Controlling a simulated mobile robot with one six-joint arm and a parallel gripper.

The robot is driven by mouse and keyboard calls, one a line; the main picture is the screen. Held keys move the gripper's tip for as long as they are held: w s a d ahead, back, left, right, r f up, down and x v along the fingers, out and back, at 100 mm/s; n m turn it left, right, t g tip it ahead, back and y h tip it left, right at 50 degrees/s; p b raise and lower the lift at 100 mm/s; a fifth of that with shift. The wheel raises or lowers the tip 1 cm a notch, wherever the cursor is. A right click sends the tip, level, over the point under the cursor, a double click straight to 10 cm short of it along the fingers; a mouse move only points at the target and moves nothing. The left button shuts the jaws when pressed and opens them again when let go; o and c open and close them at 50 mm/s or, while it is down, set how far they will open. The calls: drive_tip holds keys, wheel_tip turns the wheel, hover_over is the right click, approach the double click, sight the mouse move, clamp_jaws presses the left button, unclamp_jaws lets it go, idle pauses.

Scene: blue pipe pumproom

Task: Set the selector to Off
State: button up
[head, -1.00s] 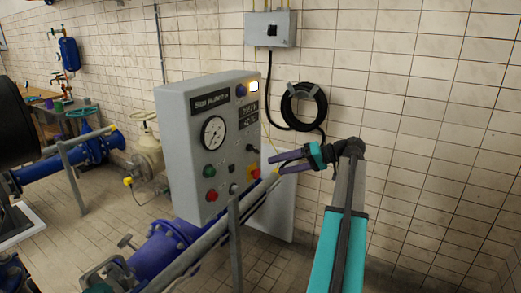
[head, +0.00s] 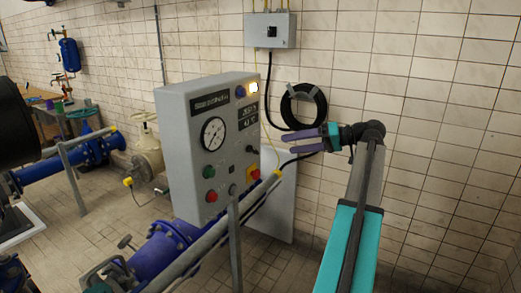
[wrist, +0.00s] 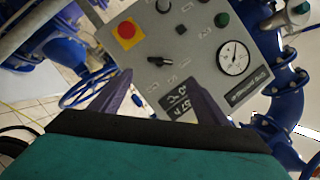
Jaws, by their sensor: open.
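The selector is a black knob with a bar handle on the grey control panel, below the small display in the head view (head: 250,149). In the wrist view, which shows the panel upside down, the selector (wrist: 160,62) lies just beyond my fingertips, its bar roughly level across the picture. Its labels are too small to read. My gripper (head: 287,142) is open and empty, to the right of the panel in the head view and apart from it. In the wrist view its two fingers (wrist: 161,86) stand spread on either side below the selector.
The panel also carries a red stop button on yellow (head: 252,168), a gauge (head: 213,134), green (head: 209,171) and red (head: 211,196) buttons, and a lit lamp (head: 253,87). A grey rail (head: 233,215) crosses in front. A coiled black hose (head: 304,87) hangs on the wall.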

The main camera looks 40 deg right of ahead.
sight(256, 150)
drive_tip(key=shift+p+x, duration=2)
drive_tip(key=shift+x, duration=4.45)
drive_tip(key=c, duration=1.1)
drive_tip(key=shift+o, duration=0.3)
